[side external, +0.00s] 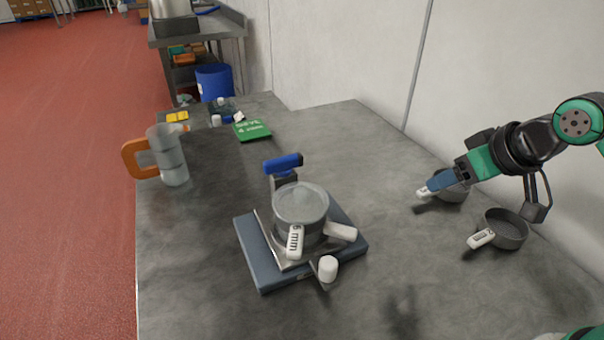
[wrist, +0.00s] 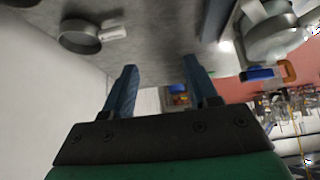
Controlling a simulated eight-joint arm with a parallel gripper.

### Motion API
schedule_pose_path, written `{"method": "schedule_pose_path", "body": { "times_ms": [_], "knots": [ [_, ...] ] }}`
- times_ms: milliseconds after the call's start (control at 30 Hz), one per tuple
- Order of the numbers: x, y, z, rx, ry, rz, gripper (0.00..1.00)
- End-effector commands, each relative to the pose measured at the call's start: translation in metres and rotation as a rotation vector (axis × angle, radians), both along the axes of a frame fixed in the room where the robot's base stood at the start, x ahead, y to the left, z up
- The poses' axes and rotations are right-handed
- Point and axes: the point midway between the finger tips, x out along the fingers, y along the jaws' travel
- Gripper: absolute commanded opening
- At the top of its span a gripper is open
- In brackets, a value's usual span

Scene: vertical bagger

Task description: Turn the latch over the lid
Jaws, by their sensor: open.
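I cannot tell which is the latch; neither visibly lies across the lid. The wrist view shows the pot at upper right (wrist: 270,38) with the blue handle (wrist: 262,73) below it. My gripper (side external: 438,184) is well to the right of the pot, apart from it. Its blue fingers (wrist: 163,85) are spread and empty.
Two small round pans lie at the right, one with a tagged handle (side external: 507,230), one partly behind my gripper (side external: 453,193). The grey tabletop between gripper and pot is clear.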

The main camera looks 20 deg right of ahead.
Motion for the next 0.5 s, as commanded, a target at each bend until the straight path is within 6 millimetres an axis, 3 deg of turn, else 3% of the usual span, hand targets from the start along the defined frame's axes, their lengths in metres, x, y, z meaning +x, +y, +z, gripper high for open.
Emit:
{"method": "schedule_pose_path", "body": {
  "times_ms": [33,200,367,500],
  "knots": [
    [0.0,0.0,0.0,0.0,0.0,0.0,0.53],
    [0.007,0.005,0.006,0.004,0.011,0.007,1.0],
    [0.037,0.028,0.029,0.017,0.058,0.019,1.0],
    [0.074,0.063,0.045,0.025,0.116,0.025,1.0]
  ]
}}
